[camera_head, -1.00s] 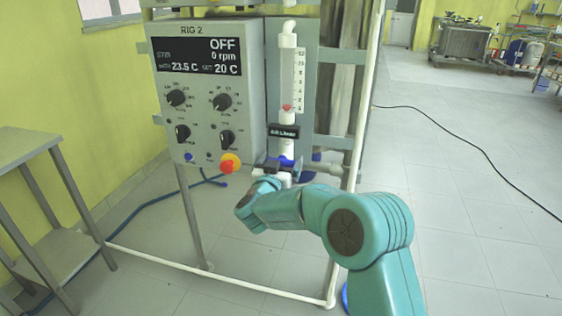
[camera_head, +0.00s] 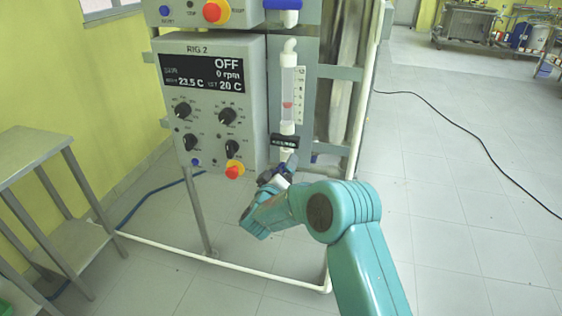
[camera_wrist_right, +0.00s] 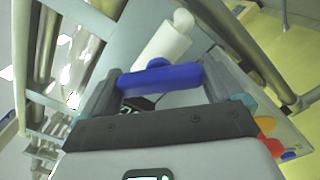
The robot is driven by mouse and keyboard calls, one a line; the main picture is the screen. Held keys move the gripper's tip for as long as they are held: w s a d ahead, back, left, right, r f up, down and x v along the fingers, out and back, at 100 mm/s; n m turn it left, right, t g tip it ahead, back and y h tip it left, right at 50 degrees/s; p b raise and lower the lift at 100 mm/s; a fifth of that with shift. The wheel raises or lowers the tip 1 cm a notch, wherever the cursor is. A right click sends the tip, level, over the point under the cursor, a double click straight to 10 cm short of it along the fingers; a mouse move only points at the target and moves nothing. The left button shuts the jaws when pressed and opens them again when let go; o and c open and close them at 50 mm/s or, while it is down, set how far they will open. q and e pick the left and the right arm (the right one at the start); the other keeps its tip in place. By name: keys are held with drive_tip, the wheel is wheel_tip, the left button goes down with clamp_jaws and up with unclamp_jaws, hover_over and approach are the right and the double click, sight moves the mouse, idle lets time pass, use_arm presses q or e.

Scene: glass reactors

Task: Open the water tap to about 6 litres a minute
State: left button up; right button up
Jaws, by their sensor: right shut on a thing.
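The flowmeter (camera_head: 289,95) is a clear upright tube with a printed scale on the right of the RIG 2 panel. Its red float (camera_head: 287,105) stands around the middle of the scale; the small figures are hard to read. The water tap sits under the flowmeter, and my gripper mostly hides it in the head view. In the right wrist view its blue handle (camera_wrist_right: 158,79) lies crosswise between my fingers. My right gripper (camera_head: 274,176) is shut on this handle; it also shows in the wrist view (camera_wrist_right: 160,92). My left gripper is out of view.
Frame rails (camera_head: 335,150) stand to the right. A steel table (camera_head: 35,160) is at the left.

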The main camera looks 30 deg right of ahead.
drive_tip(key=shift+s+f+n+p, duration=0.1)
drive_tip(key=shift+f+n+p, duration=0.1)
drive_tip(key=shift+n+p, duration=0.8)
drive_tip(key=shift+n, duration=0.4)
drive_tip(key=shift+d, duration=0.1)
drive_tip(key=o, duration=0.7)
drive_tip(key=shift+a, duration=0.2)
drive_tip(key=v, duration=1.6)
drive_tip(key=shift+b, duration=0.35)
drive_tip(key=shift+d, duration=0.1)
